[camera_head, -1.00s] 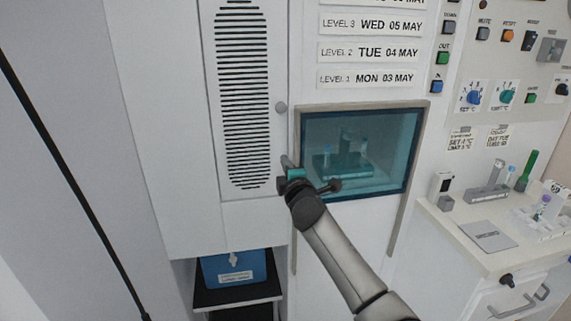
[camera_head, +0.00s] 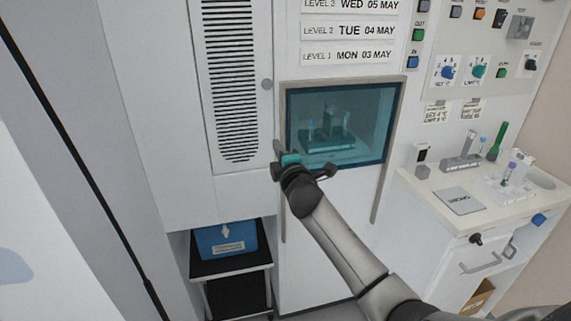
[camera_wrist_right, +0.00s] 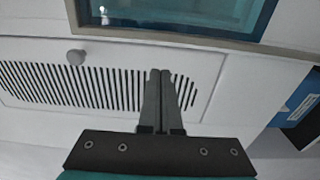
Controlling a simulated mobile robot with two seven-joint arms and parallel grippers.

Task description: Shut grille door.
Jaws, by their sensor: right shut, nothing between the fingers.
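The grille door (camera_head: 231,80) is a tall white panel with dark horizontal slots and a small round grey knob (camera_head: 267,84) at its right edge. It sits about flush with the white cabinet front in the head view. In the right wrist view the grille door (camera_wrist_right: 105,87) lies behind the fingers, with its knob (camera_wrist_right: 76,57) at upper left. My right gripper (camera_head: 281,150) is near the door's lower right corner; its fingers (camera_wrist_right: 160,75) are together and empty. I cannot tell whether they touch the door. My left gripper is not in view.
A teal-glass window (camera_head: 340,122) with a grey frame is right of the door. A blue box (camera_head: 222,241) stands on a dark shelf below. A white counter (camera_head: 430,190) with a tube rack and small devices is at the right.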

